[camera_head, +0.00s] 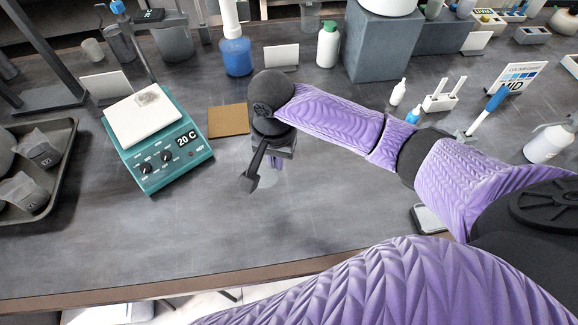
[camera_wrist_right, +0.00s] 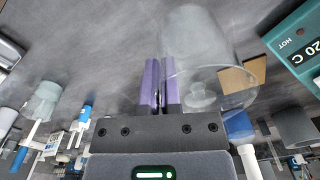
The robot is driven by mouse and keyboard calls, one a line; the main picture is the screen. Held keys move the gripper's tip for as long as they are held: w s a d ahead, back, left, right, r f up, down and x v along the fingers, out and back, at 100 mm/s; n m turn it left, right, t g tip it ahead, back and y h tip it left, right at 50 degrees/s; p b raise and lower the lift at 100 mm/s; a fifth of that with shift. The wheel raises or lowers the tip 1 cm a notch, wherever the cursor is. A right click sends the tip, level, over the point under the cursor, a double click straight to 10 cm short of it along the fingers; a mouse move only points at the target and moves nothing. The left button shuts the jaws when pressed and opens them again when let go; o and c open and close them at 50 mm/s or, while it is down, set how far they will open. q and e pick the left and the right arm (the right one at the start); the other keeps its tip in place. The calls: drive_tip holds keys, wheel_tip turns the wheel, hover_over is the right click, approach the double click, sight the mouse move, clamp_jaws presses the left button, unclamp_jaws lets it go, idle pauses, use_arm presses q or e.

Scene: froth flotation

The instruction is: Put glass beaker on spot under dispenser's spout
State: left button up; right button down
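The clear glass beaker (camera_wrist_right: 212,62) shows large in the right wrist view, beside and partly behind the fingers. My right gripper (camera_wrist_right: 160,92) has its two purple fingers close together at the beaker's left wall, which appears pinched between them near the rim. In the head view my right gripper (camera_head: 275,163) points down over the bare middle of the table; the beaker is very faint there and mostly hidden by the wrist. My left gripper is not in view. I cannot clearly pick out a dispenser spout or the spot under it.
A blue bottle (camera_head: 236,57), a white bottle (camera_head: 327,48) and a grey block (camera_head: 382,45) stand behind. The front table (camera_head: 190,235) is clear.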

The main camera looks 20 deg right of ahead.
wheel_tip(320, 180, down, 9)
drive_tip(key=b, duration=0.3)
drive_tip(key=shift+a, duration=0.1)
drive_tip(key=shift+w+f, duration=0.1)
drive_tip(key=shift+f, duration=0.1)
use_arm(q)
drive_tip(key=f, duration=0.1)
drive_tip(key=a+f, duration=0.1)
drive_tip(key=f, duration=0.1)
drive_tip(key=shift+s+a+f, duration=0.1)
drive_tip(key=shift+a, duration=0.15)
use_arm(e)
drive_tip(key=shift+r, duration=0.1)
drive_tip(key=c, duration=0.9)
unclamp_jaws()
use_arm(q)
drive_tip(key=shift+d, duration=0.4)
use_arm(e)
drive_tip(key=shift+o, duration=0.4)
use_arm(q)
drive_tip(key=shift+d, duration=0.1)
